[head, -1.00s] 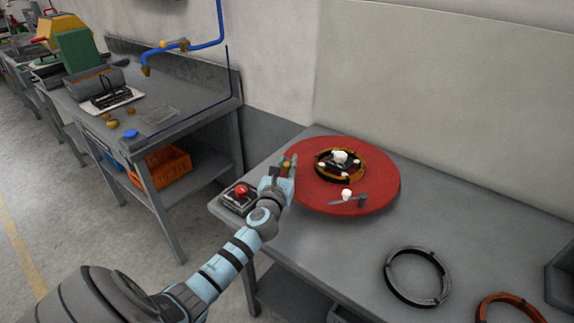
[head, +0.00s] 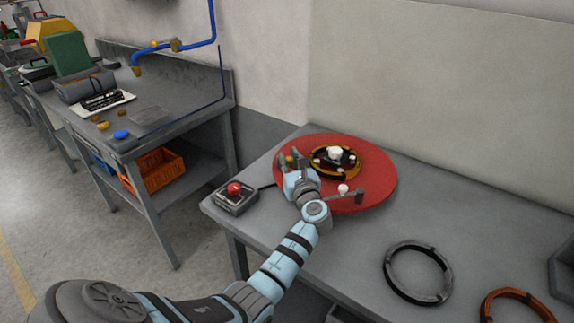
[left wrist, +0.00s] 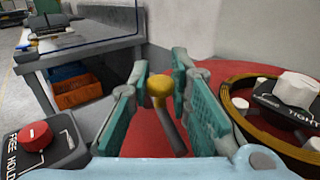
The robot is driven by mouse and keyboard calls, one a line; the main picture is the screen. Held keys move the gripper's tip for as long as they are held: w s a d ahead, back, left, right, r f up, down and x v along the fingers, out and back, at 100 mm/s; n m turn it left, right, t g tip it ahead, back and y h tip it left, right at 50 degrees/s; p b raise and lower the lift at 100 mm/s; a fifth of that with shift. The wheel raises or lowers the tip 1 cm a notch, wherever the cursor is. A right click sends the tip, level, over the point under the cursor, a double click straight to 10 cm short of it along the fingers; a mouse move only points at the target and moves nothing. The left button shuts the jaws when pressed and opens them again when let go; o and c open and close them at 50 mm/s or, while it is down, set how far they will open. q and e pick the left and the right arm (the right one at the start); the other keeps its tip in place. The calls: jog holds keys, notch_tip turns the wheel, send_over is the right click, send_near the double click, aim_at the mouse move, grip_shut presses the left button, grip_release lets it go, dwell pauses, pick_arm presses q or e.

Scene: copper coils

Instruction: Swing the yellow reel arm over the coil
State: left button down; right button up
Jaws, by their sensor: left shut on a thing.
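The yellow reel arm shows as a yellow knob on a grey rod (left wrist: 160,88) in the left wrist view, over the red disc's near left part. In the head view the yellow knob (head: 289,161) is partly hidden by my gripper. My left gripper (head: 292,160) is shut on it, with the teal finger pads on either side. The copper coil (head: 318,174) lies on the red disc (head: 375,185), around a dark hub with white knobs. It lies to the right of my gripper. My right gripper is not in view.
A box with a red knob (head: 234,188), marked FREE and HOLD, stands at the table's left edge. A grey ring (head: 418,272) and a copper ring (head: 516,306) lie front right.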

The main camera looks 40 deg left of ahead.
aim_at(290, 158)
pick_arm(q)
jog(key=shift+w, duration=0.1)
dwell(0.4)
jog(key=c, duration=1.5)
grip_release()
notch_tip(290, 158, up, 10)
jog(key=shift+c, duration=0.5)
